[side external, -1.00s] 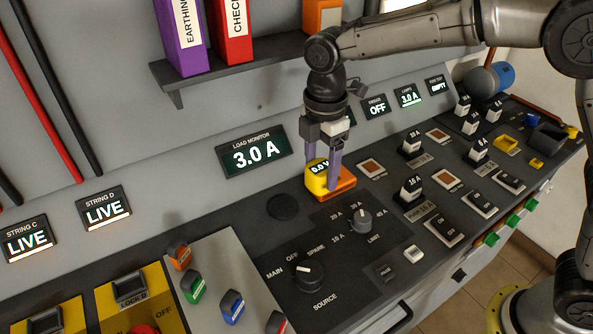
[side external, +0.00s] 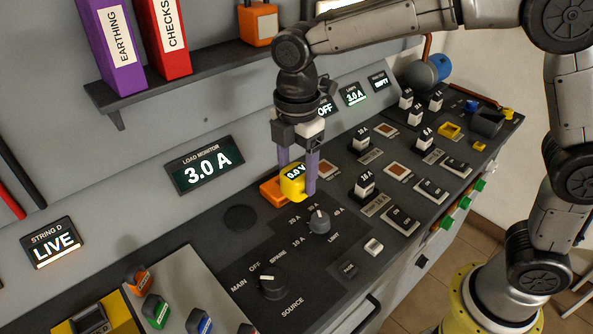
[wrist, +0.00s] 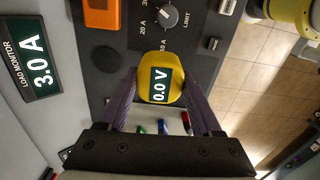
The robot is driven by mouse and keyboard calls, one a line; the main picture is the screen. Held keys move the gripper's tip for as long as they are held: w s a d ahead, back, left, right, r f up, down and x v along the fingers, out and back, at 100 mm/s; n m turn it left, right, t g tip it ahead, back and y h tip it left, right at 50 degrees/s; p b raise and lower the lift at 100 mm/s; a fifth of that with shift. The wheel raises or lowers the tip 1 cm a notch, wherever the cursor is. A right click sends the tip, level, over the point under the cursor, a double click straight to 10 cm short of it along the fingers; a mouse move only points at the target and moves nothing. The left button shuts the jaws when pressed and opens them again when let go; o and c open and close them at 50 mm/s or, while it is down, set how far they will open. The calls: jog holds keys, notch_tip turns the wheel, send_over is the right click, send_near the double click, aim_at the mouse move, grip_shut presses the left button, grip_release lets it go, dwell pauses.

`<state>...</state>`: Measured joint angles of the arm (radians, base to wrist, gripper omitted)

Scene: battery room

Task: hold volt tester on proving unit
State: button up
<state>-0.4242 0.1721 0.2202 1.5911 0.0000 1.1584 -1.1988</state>
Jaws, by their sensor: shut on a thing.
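The volt tester (side external: 293,183) is a yellow block whose dark display reads 0.0 V. My gripper (side external: 298,185) is shut on it, with one purple finger on each side. The wrist view also shows the tester (wrist: 161,86) between the fingers. The proving unit (side external: 270,191) is an orange block on the dark panel. In the side view the tester overlaps its right end, and hides part of it. In the wrist view the proving unit (wrist: 101,15) shows at the top edge, apart from the tester.
The limit knob (side external: 319,221) stands just right of the tester, and the source knob (side external: 273,284) is nearer the front. Behind is the load monitor (side external: 205,164), reading 3.0 A. Several breakers and switches fill the panel to the right. A round dark disc (side external: 240,218) lies left.

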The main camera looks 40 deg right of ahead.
jog(key=shift+r, duration=0.1)
jog(key=w+d+f, duration=0.4)
jog(key=w+d, duration=0.4)
jog(key=w, duration=0.5)
jog(key=shift+s+a+f, duration=0.1)
jog(key=shift+a+f, duration=0.05)
jog(key=shift+f, duration=2.6)
jog(key=shift+f, duration=0.6)
jog(key=shift+r, duration=3.6)
